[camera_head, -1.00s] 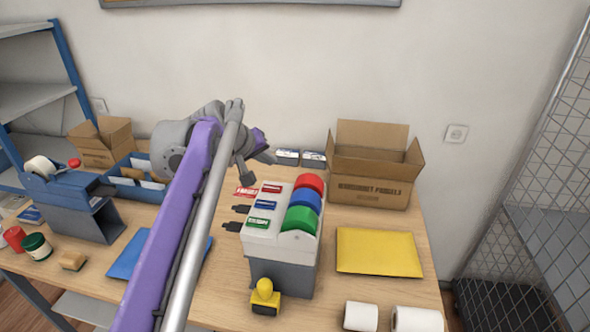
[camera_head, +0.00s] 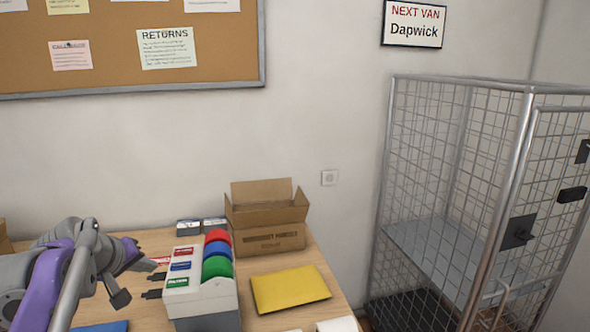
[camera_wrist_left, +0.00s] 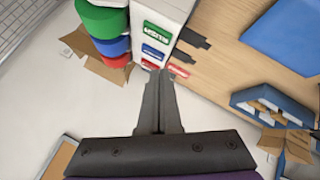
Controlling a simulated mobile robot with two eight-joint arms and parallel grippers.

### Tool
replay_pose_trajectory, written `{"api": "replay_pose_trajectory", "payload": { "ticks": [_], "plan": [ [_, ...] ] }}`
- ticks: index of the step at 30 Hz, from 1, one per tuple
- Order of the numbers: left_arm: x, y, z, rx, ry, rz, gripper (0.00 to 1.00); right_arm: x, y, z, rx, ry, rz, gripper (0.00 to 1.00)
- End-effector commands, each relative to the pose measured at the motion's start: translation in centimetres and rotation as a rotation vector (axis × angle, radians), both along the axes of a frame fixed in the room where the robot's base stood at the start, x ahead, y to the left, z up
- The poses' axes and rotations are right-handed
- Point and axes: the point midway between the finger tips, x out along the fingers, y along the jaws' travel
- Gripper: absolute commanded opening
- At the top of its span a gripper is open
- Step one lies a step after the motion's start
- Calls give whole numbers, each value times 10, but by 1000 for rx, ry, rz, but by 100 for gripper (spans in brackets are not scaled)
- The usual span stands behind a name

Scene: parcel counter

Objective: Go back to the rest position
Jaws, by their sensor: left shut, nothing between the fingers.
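My left gripper (camera_head: 148,262) is at the lower left of the head view, above the counter (camera_head: 335,297) and just left of the label dispenser (camera_head: 200,290). In the left wrist view its two fingers (camera_wrist_left: 161,100) lie together, shut and empty. The dispenser, with red, blue and green rolls, shows at the top of the wrist view (camera_wrist_left: 160,22); the fingertips appear close to its red label in that picture, but I cannot tell whether they touch. My right gripper is not in view.
An open cardboard box (camera_head: 270,238) stands at the counter's back, with a yellow envelope (camera_head: 290,288) in front. A wire cage trolley (camera_head: 470,200) stands to the right. A blue tray (camera_wrist_left: 262,102) and a blue mat (camera_wrist_left: 285,35) show in the wrist view.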

Motion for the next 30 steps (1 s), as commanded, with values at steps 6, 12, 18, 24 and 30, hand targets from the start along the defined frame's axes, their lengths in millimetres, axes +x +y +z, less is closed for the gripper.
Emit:
{"api": "replay_pose_trajectory", "payload": {
  "ticks": [6, 12, 18, 24, 30],
  "plan": [
    [-65, -66, -67, 111, 91, -162, 0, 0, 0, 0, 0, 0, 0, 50],
    [-152, -114, -151, 255, 181, -334, 0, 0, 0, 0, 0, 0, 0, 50],
    [-235, -137, -232, 396, 249, -476, 0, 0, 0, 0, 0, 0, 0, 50],
    [-268, -140, -264, 458, 273, -529, 0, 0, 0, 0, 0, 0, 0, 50],
    [-270, -140, -266, 462, 275, -531, 0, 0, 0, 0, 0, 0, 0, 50]
  ]
}}
